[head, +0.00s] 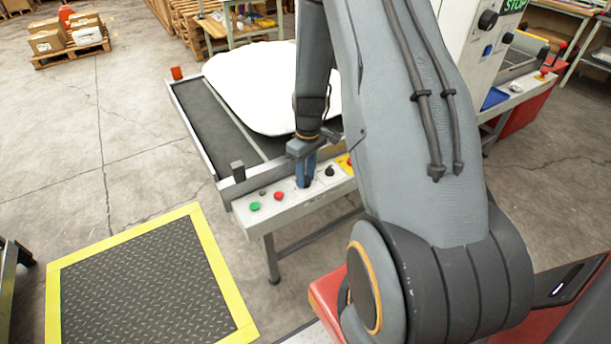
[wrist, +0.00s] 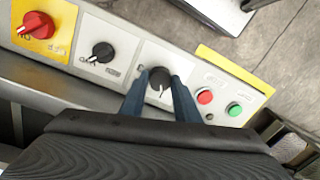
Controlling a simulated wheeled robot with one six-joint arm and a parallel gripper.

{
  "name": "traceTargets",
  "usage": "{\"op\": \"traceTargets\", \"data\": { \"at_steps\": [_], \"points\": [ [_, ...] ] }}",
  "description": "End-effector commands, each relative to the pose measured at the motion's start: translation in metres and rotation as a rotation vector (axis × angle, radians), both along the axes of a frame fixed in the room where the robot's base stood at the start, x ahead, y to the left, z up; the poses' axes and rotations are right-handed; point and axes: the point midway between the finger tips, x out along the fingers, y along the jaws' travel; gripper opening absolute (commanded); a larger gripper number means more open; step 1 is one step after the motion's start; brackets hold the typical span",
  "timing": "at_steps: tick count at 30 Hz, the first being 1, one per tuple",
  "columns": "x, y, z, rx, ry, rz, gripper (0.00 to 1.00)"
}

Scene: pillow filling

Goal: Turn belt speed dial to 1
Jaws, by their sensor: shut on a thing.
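The control panel (head: 240,205) runs along the near end of the belt machine. In the wrist view, a black dial (wrist: 160,80) with a pale pointer mark sits on a white plate between the two blue fingers of my gripper (wrist: 157,88). The fingers close on the dial from both sides. Its pointer is toward the bottom of the wrist picture. The scale marks around it are too small or hidden to read. In the head view my gripper (head: 306,180) reaches down to the panel and hides this dial.
A second black knob (wrist: 102,52) and a red knob on a yellow plate (wrist: 38,25) sit to the left in the wrist view. Red (wrist: 205,96) and green (wrist: 234,109) buttons sit to the right. A white pillow (head: 260,85) lies on the belt (head: 215,125). A yellow-edged mat (head: 150,290) covers the floor.

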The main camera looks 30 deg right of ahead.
Motion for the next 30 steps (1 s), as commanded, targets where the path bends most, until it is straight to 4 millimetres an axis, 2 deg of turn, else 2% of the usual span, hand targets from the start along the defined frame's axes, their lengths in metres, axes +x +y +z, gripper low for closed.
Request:
{"op": "traceTargets", "data": {
  "at_steps": [14,15,18,30],
  "points": [
    [0.0009,0.0002,0.0007,0.000,-0.002,0.015,0.06],
    [0.0009,0.0002,0.0007,0.000,-0.002,0.015,0.32],
    [0.0008,0.0002,0.0005,-0.001,-0.001,0.015,0.47],
    [0.0011,-0.0004,0.0061,0.000,-0.002,0.014,0.47]
  ]
}}
